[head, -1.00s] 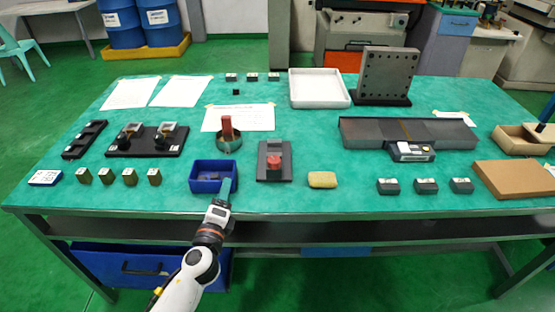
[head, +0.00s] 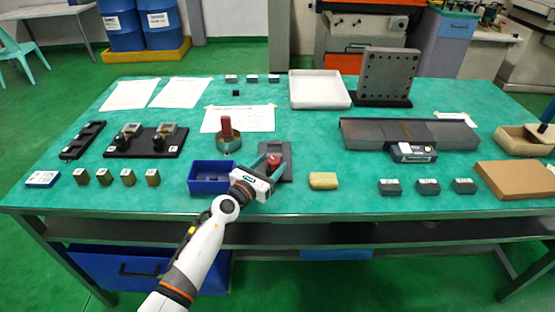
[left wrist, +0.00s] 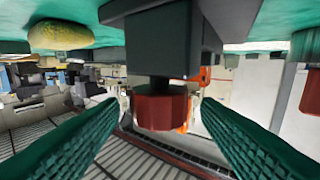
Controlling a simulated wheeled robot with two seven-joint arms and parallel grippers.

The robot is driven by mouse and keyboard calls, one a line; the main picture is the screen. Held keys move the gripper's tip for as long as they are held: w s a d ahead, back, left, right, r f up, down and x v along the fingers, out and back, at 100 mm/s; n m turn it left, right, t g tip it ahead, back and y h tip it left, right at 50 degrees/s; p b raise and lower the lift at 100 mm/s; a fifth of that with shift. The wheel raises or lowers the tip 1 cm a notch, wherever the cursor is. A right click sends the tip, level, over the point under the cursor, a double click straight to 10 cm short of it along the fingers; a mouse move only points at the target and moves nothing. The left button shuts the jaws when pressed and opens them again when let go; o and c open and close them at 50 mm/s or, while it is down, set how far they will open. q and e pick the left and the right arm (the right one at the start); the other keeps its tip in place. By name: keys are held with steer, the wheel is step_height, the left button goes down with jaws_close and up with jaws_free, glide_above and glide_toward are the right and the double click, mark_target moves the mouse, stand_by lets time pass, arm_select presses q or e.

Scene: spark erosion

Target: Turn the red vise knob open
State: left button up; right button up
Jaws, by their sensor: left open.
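The red vise knob (head: 273,161) sits on the dark grey vise (head: 276,148) at the middle front of the table. In the left wrist view the red knob (left wrist: 160,107) shows large, below a dark block of the vise (left wrist: 160,45). My left gripper (head: 268,166) is open, with its green fingers reaching to the knob. In the left wrist view the two fingers of my left gripper (left wrist: 158,112) lie on either side of the knob, with gaps visible. My right gripper is not in view.
A blue bin (head: 211,177) stands just left of the vise, close to my left gripper. A yellow sponge (head: 323,180) lies to the right. A white tray (head: 319,89) is at the back.

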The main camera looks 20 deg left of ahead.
mark_target(278, 158)
arm_select(q)
steer(key=shift+b+x, duration=0.4)
steer(key=shift+x, duration=1.75)
steer(key=shift+c, duration=0.4)
steer(key=c, duration=0.9)
